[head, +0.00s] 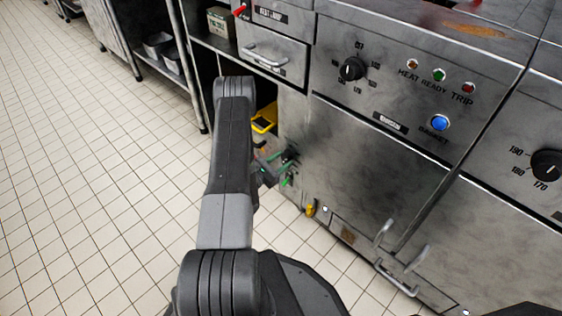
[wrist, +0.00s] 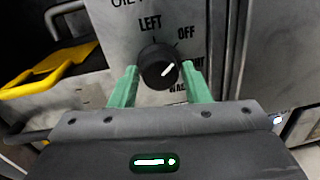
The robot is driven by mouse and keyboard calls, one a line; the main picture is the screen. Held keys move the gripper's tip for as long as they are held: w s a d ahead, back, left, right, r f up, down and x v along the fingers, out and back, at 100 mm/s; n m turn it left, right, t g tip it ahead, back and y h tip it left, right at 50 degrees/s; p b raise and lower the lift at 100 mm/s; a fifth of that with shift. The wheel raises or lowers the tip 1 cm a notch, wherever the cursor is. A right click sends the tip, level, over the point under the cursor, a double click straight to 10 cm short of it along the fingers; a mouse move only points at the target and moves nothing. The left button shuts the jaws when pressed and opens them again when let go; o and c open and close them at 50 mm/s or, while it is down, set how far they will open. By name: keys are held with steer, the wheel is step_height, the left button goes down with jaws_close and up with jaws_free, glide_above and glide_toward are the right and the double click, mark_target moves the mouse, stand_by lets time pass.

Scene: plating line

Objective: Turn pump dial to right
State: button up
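The pump dial (wrist: 159,66) is a round black knob with a white pointer mark on a grey panel in the wrist view. In the head view my gripper (head: 281,171) is low beside the cabinet, and the dial is hard to make out there.
A yellow-handled object (wrist: 50,68) lies left of the panel; yellow also shows in the open bay in the head view (head: 264,119). Another black dial (head: 352,69) and a blue button (head: 440,123) are on the upper panel. The tiled floor (head: 100,170) at left is clear.

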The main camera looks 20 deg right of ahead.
steer(key=c, duration=0.6)
steer(key=shift+o, duration=0.2)
steer(key=shift+m, duration=0.3)
steer(key=m+b, duration=0.2)
steer(key=m, duration=0.2)
steer(key=shift+s+m+y+b, duration=0.15)
steer(key=shift+m+b, duration=0.35)
steer(key=shift+m, duration=0.7)
steer(key=shift+w+m+y+b, duration=0.1)
steer(key=shift+m+y+b, duration=0.25)
steer(key=shift+m, duration=0.85)
steer(key=o, duration=1)
